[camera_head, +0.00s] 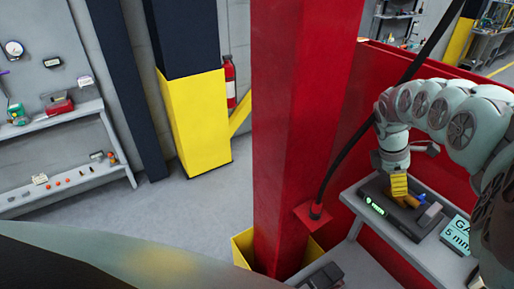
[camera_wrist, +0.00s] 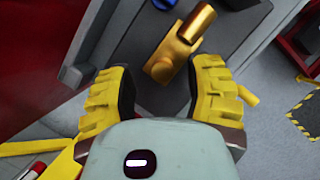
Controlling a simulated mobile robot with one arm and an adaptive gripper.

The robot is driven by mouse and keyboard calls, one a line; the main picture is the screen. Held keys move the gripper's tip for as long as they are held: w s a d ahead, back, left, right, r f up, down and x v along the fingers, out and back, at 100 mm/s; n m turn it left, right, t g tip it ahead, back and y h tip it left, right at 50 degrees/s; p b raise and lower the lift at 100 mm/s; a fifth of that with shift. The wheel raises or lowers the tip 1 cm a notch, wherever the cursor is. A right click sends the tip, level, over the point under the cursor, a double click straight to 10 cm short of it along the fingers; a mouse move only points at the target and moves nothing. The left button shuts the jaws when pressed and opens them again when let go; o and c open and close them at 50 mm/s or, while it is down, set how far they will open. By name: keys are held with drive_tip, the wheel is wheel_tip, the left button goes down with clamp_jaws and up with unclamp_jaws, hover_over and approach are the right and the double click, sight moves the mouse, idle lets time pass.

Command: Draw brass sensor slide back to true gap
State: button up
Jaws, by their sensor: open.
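The brass sensor slide (camera_wrist: 176,58) shows in the wrist view as a gold block with a round post at its upper right. Its lower end lies between the two yellow fingers of my gripper (camera_wrist: 160,92). The fingers are open, with a gap on the left and the right finger closer to the brass. In the head view my gripper (camera_head: 399,186) points down over the dark actuator fixture (camera_head: 378,193). The brass slide (camera_head: 413,201) shows there just right of the fingers. A blue knob (camera_wrist: 160,70) sits left of the brass; whether the fingers touch the slide I cannot tell.
The fixture stands on a grey bench (camera_head: 420,255) with a sign (camera_head: 457,237) reading "5 mm", partly hidden by my arm. A red column (camera_head: 300,120) and black cable (camera_head: 340,160) stand left of the bench. A red panel (camera_head: 440,150) stands behind it.

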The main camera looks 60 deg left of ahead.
drive_tip(key=shift+w+d+f, duration=0.1)
drive_tip(key=shift+d+f, duration=0.15)
drive_tip(key=shift+f, duration=0.3)
drive_tip(key=shift+o, duration=0.5)
clamp_jaws()
